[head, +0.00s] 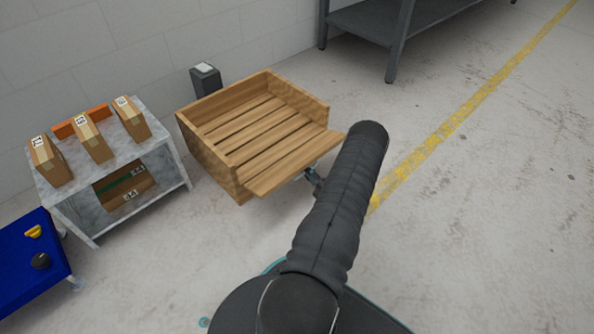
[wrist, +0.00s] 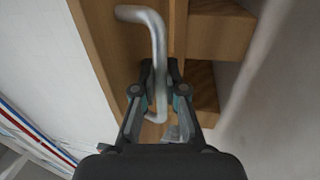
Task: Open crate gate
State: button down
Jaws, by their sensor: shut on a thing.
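The wooden crate (head: 222,95) stands on the floor at the upper middle of the head view, its slatted inside visible from above. Its gate (head: 292,166) is the front panel on the side toward me and appears tilted outward; the exact angle is hard to tell. My gripper (head: 312,176) is at the gate's outer side, partly hidden behind my arm. In the wrist view, my gripper (wrist: 160,88) is shut on the bent metal handle (wrist: 157,45). The handle is fixed to a wooden board, and the fingers sit on either side of its bar.
A grey stand (head: 165,165) with several cardboard boxes is left of the crate, and a blue table (head: 40,275) is at the lower left. A dark post (head: 206,80) stands behind the crate. A grey shelf (head: 400,35) is at the back. The floor at right is clear.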

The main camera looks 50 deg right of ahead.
dwell(0.4)
jog(key=c, duration=1.2)
grip_release()
jog(key=v, duration=1.2)
jog(key=shift+d+f, duration=0.1)
